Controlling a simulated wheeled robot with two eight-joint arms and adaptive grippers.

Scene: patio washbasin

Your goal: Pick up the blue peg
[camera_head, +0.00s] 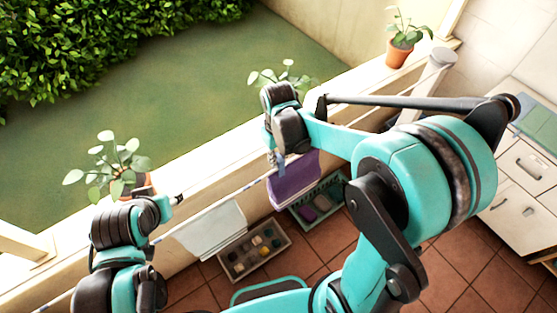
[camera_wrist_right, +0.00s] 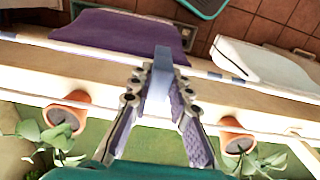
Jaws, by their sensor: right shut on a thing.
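The blue peg (camera_wrist_right: 158,88) is pale blue and sits between the fingertips of my right gripper (camera_wrist_right: 159,80) in the right wrist view. The gripper is shut on it. The peg's far end overlaps the lower edge of the purple cloth (camera_wrist_right: 118,31) and the line; I cannot tell whether it still grips them. In the head view my right gripper (camera_head: 277,158) is at the line, just above the left part of the purple cloth (camera_head: 295,183). My left gripper (camera_head: 172,203) is near the wall, left of the white cloth (camera_head: 212,230); its fingers are too unclear to read.
A line runs along the low wall, with the white cloth also on it. Potted plants (camera_head: 398,50) stand on the wall top. A grey crate (camera_head: 283,250) and a green crate (camera_head: 340,205) sit on the tiled floor below. White drawers (camera_head: 522,170) stand at right.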

